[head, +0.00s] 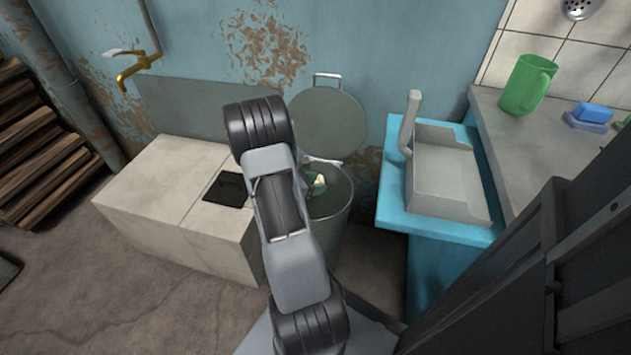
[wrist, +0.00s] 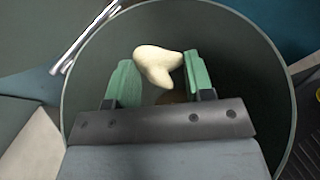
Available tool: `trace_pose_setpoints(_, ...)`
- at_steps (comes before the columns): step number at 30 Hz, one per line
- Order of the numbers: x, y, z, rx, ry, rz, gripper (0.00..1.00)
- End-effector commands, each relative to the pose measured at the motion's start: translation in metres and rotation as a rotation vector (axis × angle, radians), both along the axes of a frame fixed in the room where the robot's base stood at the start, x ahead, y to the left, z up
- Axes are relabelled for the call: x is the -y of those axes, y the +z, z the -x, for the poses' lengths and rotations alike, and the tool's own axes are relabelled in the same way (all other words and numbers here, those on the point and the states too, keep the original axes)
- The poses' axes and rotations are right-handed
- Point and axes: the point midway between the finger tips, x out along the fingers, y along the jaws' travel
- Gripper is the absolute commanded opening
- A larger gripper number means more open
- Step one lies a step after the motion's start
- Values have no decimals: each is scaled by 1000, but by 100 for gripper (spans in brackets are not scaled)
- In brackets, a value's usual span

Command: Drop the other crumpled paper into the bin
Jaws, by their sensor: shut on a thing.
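A crumpled paper (wrist: 158,65), pale cream, sits between the green fingers of my gripper (wrist: 157,60) in the wrist view. My gripper is shut on it. Behind and below it is the round dark mouth of the bin (wrist: 250,75). In the head view the grey metal bin (head: 337,222) stands against the wall, and the paper (head: 319,182) shows small within its mouth outline. My arm hides the bin's left part. How deep the fingers are relative to the rim is hard to tell.
The bin's round lid (head: 328,118) stands raised behind it. A brass tap (head: 140,64) juts from the wall.

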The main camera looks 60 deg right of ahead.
Motion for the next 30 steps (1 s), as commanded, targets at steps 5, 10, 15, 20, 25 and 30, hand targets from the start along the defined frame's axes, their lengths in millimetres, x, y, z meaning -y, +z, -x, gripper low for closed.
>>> trace_pose_setpoints(5, 0, -3, 0, 1, 1, 1, 26)
trace_pose_setpoints(10, 0, -3, 0, 0, 1, 0, 52)
trace_pose_setpoints(15, 0, -3, 0, 0, 1, 0, 68)
trace_pose_setpoints(20, 0, -3, 0, 0, 1, 0, 78)
trace_pose_setpoints(25, 0, -2, -1, 0, 1, 0, 78)
trace_pose_setpoints(30, -10, 5, -7, 1, 4, 2, 78)
